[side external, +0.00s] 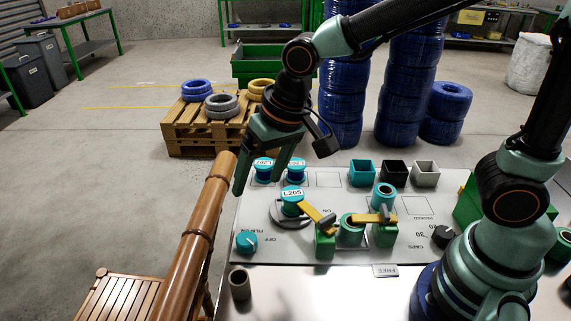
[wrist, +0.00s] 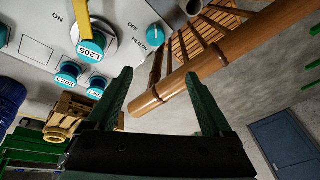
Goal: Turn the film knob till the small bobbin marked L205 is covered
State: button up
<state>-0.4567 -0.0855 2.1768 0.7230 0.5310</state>
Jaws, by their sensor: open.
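The teal film knob (side external: 246,242) sits at the panel's near left corner, beside the FILM ON and OFF lettering. It also shows in the wrist view (wrist: 162,32), with a white mark on its top. The small bobbin marked L205 (side external: 292,202) stands on a round grey disc, and its label is readable; no film shows over it. It appears in the wrist view too (wrist: 91,48). My gripper (side external: 258,182) is open and empty, above the panel's left edge, apart from the knob. In the wrist view its fingers (wrist: 159,77) are spread, with the knob beyond them.
A brown wooden rail (side external: 196,238) rises close to my gripper, left of the panel. Two more labelled bobbins (side external: 279,170) stand behind L205. Yellow levers on green blocks (side external: 325,241) and a black CAPS knob (side external: 443,236) lie to the right.

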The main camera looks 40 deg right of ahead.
jog(key=w+m, duration=0.1)
jog(key=m, duration=0.5)
jog(key=m+g+h, duration=0.2)
jog(key=m+g, duration=0.1)
jog(key=m, duration=1.3)
send_over(247, 238)
notch_tip(247, 238, down, 5)
notch_tip(247, 238, down, 12)
jog(key=shift+f, duration=0.1)
grip_shut()
jog(key=shift+m, duration=2.2)
grip_release()
